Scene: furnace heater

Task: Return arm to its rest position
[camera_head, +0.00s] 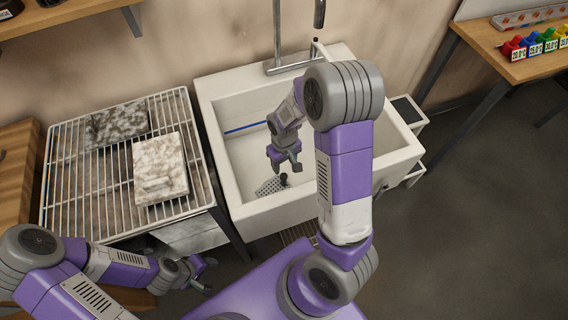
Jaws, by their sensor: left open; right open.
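My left gripper (203,272) is at the lower left, low in front of the wire rack. It is open and holds nothing that I can see. My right gripper (284,163) hangs over the basin of the white sink (225,170), fingers pointing down, open and empty. My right arm rises from the bottom and bends over the sink's right part, hiding some of the basin. A small perforated grey piece (270,186) lies in the basin below my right gripper; a dark upright bit stands beside it.
A wire rack (75,190) left of the sink carries a pale speckled slab (160,168) and a darker speckled slab (118,122). A faucet (278,40) stands behind the sink. A wooden table (500,62) with coloured items is at upper right. The floor (470,220) at right is clear.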

